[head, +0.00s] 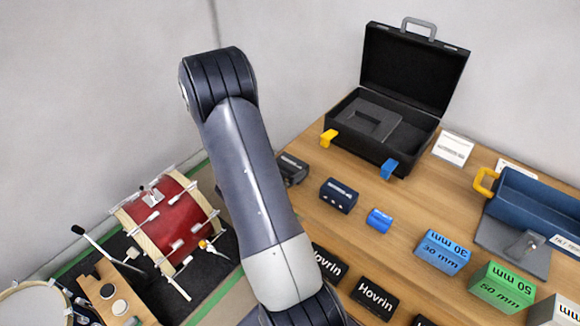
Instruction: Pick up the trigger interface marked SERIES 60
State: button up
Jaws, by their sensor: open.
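My arm crosses the middle of the head view and leaves at the bottom edge; my gripper is out of the picture. A dark grey box-shaped unit (293,170) sits on the wooden table, partly hidden behind my arm. A dark navy box-shaped unit (339,196) with light marks on its face stands to its right. Either could be a trigger interface. I cannot read SERIES 60 on either one.
An open black case (376,162) stands at the back of the table (447,197). A small blue object (379,220), black Hovrin boxes (374,298), a blue 30 mm block (443,251), a green 50 mm block (501,287) and a blue tray (537,203) surround the units. A red drum (170,225) stands left.

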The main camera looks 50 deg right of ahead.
aim_at(290, 163)
jog(key=shift+f+p+x, duration=0.2)
jog(key=shift+p+x, duration=0.3)
jog(key=shift+x, duration=2.6)
jog(key=shift+a, duration=0.1)
jog(key=c, duration=0.9)
